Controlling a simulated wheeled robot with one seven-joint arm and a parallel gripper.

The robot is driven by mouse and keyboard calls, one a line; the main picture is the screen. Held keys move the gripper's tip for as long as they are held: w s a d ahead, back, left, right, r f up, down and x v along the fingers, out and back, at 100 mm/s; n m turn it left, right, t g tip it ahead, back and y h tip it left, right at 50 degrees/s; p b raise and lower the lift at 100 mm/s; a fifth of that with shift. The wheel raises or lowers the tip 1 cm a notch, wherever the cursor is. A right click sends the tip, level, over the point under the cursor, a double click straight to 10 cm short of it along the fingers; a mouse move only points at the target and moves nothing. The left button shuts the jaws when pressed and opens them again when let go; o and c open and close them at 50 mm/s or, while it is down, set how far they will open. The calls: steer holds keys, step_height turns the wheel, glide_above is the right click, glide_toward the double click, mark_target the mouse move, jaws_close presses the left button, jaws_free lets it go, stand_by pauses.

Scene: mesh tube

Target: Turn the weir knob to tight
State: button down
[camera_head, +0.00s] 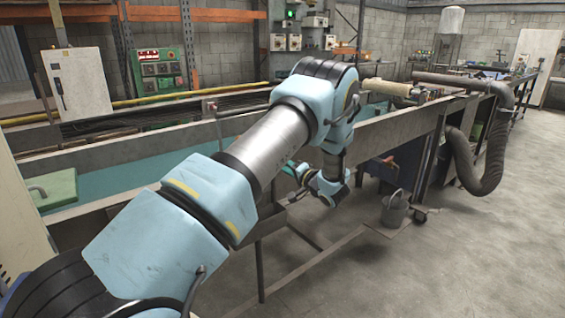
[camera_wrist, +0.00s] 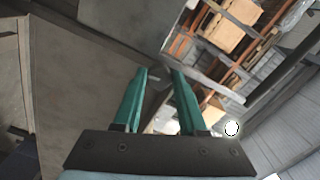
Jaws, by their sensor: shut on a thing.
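My gripper (camera_wrist: 160,74) shows in the wrist view as two green fingers tilted in toward each other, with a narrow gap at the tips. It is shut on what I take to be the weir knob, but the knob itself is not clear between the tips. In the head view my gripper (camera_head: 291,168) is small, beside the near side of the long water tank (camera_head: 125,205), partly hidden behind my arm. The knob cannot be made out there, nor can its marks or how far it is turned.
A grey bucket (camera_head: 395,208) stands on a low plate below the tank. A thick grey hose (camera_head: 470,165) bends down at the right. A green box (camera_head: 55,190) sits at the tank's left end. The floor (camera_head: 480,260) at the right front is clear.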

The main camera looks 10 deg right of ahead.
steer(key=shift+m, duration=0.7)
steer(key=shift+c, duration=2.3)
jaws_free()
steer(key=shift+s, duration=0.1)
steer(key=b+v, duration=0.2)
steer(key=v, duration=0.8)
steer(key=shift+s+d, duration=0.2)
steer(key=shift+s, duration=0.05)
